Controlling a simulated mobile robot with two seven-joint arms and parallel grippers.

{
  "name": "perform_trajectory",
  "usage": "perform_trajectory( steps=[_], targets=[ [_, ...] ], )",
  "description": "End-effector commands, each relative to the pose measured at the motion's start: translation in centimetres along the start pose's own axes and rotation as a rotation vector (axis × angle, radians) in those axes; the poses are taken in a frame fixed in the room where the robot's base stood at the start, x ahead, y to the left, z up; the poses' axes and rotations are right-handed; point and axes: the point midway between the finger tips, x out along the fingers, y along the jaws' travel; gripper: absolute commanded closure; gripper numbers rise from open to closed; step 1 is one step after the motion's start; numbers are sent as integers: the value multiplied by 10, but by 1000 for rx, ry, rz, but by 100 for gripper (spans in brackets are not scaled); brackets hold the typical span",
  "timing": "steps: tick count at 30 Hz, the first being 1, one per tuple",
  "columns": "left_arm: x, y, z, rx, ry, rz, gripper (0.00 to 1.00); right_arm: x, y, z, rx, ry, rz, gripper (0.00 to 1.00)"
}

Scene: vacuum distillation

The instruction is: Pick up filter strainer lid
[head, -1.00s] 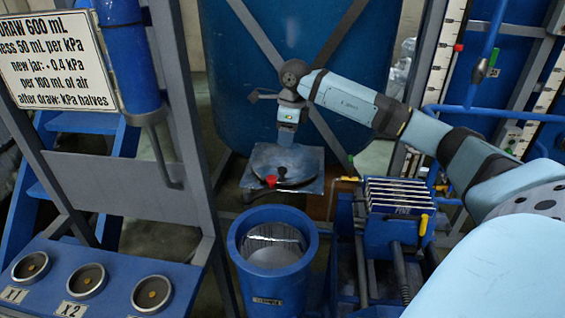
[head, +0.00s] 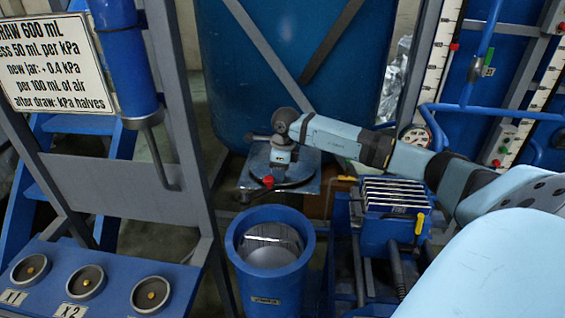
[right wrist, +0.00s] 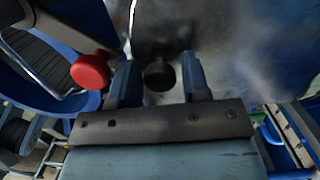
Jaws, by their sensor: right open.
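The filter strainer lid looks like the dark round plate (head: 303,170) lying on a square metal stand (head: 247,182) behind the blue bucket. My right gripper (head: 281,158) is directly over this plate, pointing down, and hides part of it. In the right wrist view, a dark round knob (right wrist: 160,76) sits between the two fingers of the open right gripper (right wrist: 160,82). I cannot tell whether either finger touches it. My left gripper is not in view.
An open blue bucket (head: 240,240) stands in front of the stand. A red knob (head: 268,181) is at the stand's front edge, close to my gripper; it also shows in the right wrist view (right wrist: 90,72). A blue rack (head: 395,228) stands to the right. A large blue tank (head: 240,90) is behind.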

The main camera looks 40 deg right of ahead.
Motion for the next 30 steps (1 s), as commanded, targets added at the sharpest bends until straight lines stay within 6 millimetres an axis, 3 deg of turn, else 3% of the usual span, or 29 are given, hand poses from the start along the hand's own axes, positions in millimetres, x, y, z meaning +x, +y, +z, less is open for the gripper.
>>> perform_trajectory(
  steps=[3, 4, 9, 22, 30],
  targets=[
    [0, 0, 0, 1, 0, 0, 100, 0, 0, 0, 0, 0, 0, 57],
    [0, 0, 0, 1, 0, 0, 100, 0, 0, 0, 0, 0, 0, 62],
    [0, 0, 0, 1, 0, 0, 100, -1, 0, 0, 0, 0, 0, 100],
    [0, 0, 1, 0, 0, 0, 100, -8, -1, 2, 0, -3, -3, 100],
    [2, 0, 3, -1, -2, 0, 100, -48, -1, 6, -2, -5, -6, 100]
  ],
)
